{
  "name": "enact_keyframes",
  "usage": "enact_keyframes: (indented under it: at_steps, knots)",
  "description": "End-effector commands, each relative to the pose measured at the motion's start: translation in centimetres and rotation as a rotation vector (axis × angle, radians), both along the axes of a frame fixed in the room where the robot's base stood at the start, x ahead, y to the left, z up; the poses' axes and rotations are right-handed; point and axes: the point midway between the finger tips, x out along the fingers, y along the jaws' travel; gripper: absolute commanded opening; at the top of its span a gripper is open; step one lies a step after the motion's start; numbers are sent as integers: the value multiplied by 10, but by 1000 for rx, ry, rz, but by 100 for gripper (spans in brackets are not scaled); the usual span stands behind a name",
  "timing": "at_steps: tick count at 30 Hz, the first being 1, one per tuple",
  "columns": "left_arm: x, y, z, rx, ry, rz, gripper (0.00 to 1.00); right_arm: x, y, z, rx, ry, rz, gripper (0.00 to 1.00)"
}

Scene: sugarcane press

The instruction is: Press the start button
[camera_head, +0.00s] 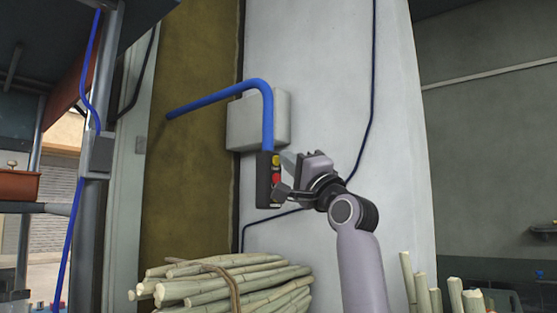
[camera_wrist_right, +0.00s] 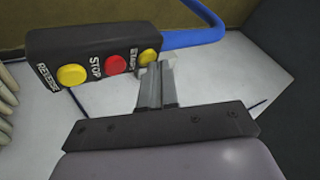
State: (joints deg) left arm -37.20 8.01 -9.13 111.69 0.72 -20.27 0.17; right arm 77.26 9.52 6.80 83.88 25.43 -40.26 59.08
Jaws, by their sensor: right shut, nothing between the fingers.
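A black control box (camera_head: 264,181) hangs from a blue bent pipe in front of the pale wall. In the right wrist view the box (camera_wrist_right: 45,48) has three buttons in a row. The START button (camera_wrist_right: 148,57) is yellow, at the right end. The red STOP button (camera_wrist_right: 115,64) is in the middle and the yellow REVERSE button (camera_wrist_right: 72,75) at the left. My right gripper (camera_wrist_right: 155,70) is shut and empty, its fingertips right at the START button's lower edge. I cannot tell whether they touch. In the head view my right gripper (camera_head: 288,160) is beside the box's upper end.
The blue pipe (camera_head: 267,110) runs up from the box and bends left past a grey wall box (camera_head: 258,121). A tied bundle of cane (camera_head: 225,283) lies below. More cane stalks (camera_head: 435,297) stand at the lower right. A metal frame (camera_head: 92,190) stands at the left.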

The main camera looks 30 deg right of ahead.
Motion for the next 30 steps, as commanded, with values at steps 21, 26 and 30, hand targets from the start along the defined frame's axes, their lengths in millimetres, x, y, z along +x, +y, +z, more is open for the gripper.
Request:
enact_keyframes:
  at_steps: [21, 26, 30]
  knots:
    - [0, 0, -3, 0, 0, 0, 39, -4, -1, -2, 0, 1, 1, 0]
    - [0, 0, -6, 0, 0, 0, 39, -12, -4, -1, 0, 0, 1, 0]
    - [0, 0, -5, 0, 0, 0, 39, -13, -5, -1, 0, 1, 1, 0]
